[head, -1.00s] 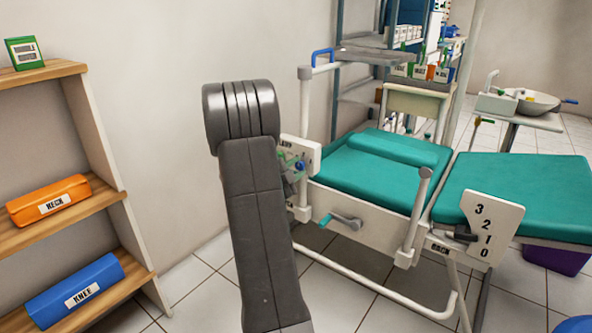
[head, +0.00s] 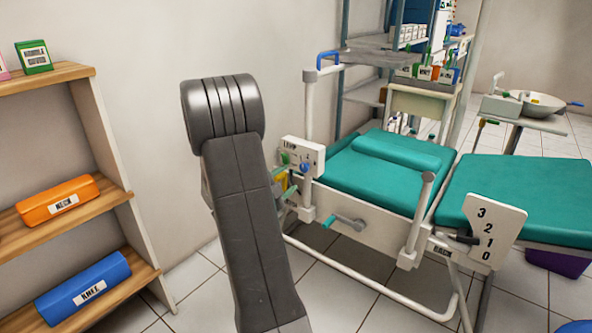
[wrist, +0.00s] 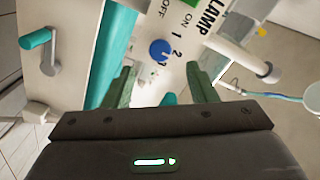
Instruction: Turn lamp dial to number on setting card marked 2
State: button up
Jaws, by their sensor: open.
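In the head view the panel (head: 303,152) stands at the near end of the green chair, and my gripper (head: 288,184) is partly hidden by my arm. No setting card marked 2 can be made out.
A teal-handled crank (head: 345,221) sticks out below the panel. The chair's white frame and a post (head: 308,110) stand close by. A plate marked 3, 2, 1, 0 (head: 480,232) is on the right. A wooden shelf (head: 60,222) holds orange and blue bolsters on the left.

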aim_at(302, 169)
jog(key=p+v, duration=0.1)
jog(key=v, duration=0.5)
jog(key=shift+s, duration=0.2)
jog(key=shift+w, duration=0.1)
jog(key=b+x, duration=0.3)
jog(key=x, duration=0.9)
jog(key=shift+f, duration=0.1)
jog(key=shift+x, duration=0.8)
